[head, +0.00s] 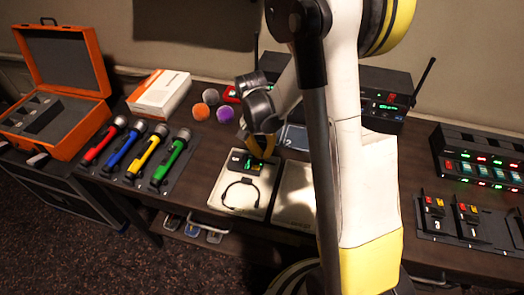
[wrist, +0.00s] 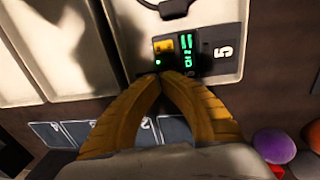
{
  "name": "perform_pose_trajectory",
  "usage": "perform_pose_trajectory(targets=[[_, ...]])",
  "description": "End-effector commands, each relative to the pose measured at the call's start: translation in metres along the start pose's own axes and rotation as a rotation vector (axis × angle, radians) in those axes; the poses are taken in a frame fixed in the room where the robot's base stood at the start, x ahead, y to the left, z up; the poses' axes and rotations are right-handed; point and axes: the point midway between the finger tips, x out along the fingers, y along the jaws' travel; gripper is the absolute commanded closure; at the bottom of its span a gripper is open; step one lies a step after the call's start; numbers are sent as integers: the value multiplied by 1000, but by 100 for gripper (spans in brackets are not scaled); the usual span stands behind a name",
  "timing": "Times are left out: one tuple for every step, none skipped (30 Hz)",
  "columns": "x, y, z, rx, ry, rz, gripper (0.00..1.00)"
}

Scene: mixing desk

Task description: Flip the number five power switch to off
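The number five pack (wrist: 208,20) is a dark box lying in a pale tray (head: 258,211). In the wrist view it bears a white label "5" (wrist: 223,52), a lit green display (wrist: 187,50), a small yellow-orange part (wrist: 163,46) that may be the switch, and a green light (wrist: 158,62). The pack also shows in the head view (head: 240,160). My gripper (wrist: 172,76) has its two yellow fingertips together right at the pack's near edge, beside the display. I cannot tell whether they touch it. In the head view my gripper (head: 262,147) is over the pack's far side.
A black headset cable (head: 241,196) lies in the same tray; another pale tray (head: 294,195) is beside it. Foam balls (head: 210,97), numbered cards (wrist: 88,133) and receivers (head: 383,100) are behind. A charger (head: 480,155) is at right.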

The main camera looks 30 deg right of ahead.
Motion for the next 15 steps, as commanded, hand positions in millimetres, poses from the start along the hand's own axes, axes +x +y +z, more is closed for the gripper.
perform_pose_trajectory(targets=[[0,0,0,0,0,0,100],[0,0,0,0,0,0,100],[0,0,0,0,0,0,100],[0,0,0,0,0,0,100],[0,0,0,0,0,0,100],[0,0,0,0,0,0,100],[0,0,0,0,0,-1,100],[0,0,0,1,0,-5,100],[2,1,0,2,0,-18,100],[5,2,0,2,-1,-34,100],[7,2,0,2,-1,-52,100],[11,3,0,4,-1,-82,100],[14,4,0,5,0,-102,100],[11,2,0,1,-1,-97,100],[10,2,0,0,-1,-95,100]])
